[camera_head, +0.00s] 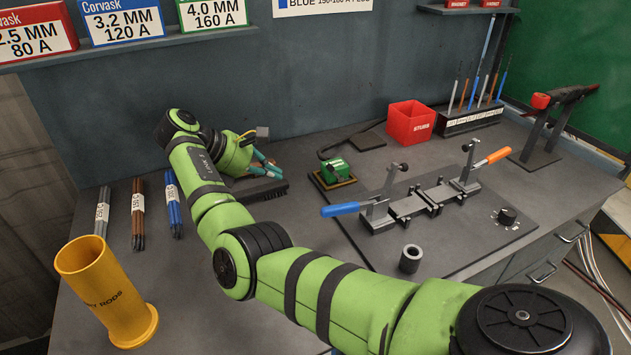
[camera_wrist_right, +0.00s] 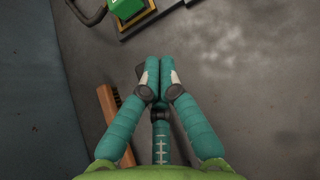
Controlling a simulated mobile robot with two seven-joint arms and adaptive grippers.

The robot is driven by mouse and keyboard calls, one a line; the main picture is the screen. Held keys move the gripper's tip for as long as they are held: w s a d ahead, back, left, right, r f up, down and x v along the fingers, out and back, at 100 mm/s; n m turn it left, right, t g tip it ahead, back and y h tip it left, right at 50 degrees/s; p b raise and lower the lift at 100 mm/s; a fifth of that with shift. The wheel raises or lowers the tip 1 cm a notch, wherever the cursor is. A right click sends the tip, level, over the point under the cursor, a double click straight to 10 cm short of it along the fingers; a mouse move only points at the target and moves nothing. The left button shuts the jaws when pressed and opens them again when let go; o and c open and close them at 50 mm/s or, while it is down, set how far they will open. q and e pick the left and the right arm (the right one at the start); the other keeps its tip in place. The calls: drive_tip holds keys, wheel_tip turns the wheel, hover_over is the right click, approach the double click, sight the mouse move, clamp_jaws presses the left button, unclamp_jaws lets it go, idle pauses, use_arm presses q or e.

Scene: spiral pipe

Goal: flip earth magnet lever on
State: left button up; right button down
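A small green block (camera_head: 336,169) with a white mark sits on a dark, yellow-edged base plate (camera_head: 345,183). I take it to be the earth magnet; I cannot make out its lever or the lever's position. Part of the green block (camera_wrist_right: 127,8) also shows at the top of the right wrist view. My right gripper (camera_head: 272,168) is to the left of the block, apart from it. In the right wrist view its teal fingers (camera_wrist_right: 160,78) are together, with nothing visible held between them. My left gripper is not in view.
A dark brush (camera_head: 262,190) lies beside my right gripper. A clamp fixture with a blue handle (camera_head: 340,209) and an orange handle (camera_head: 498,156) stands to the right. A red bin (camera_head: 410,124) is behind.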

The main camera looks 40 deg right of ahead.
sight(335, 173)
drive_tip(key=p+x, duration=0.1)
drive_tip(key=x, duration=0.8)
drive_tip(key=shift+d+f, duration=0.2)
drive_tip(key=shift+d, duration=0.05)
drive_tip(key=shift+s+d+r+p, duration=0.15)
drive_tip(key=shift+d+r+p, duration=0.2)
drive_tip(key=shift+d, duration=0.2)
drive_tip(key=shift+s+d+r+p, duration=0.2)
drive_tip(key=shift+d+r+p, duration=0.15)
drive_tip(key=shift+d, duration=0.2)
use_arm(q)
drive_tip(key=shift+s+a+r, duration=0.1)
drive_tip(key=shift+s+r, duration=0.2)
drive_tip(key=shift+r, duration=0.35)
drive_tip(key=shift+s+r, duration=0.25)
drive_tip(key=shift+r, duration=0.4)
use_arm(e)
drive_tip(key=shift+s+d+r, duration=0.2)
drive_tip(key=shift+d+r, duration=0.1)
drive_tip(key=shift+d, duration=0.3)
use_arm(q)
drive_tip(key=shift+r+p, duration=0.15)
drive_tip(key=shift+p, duration=0.15)
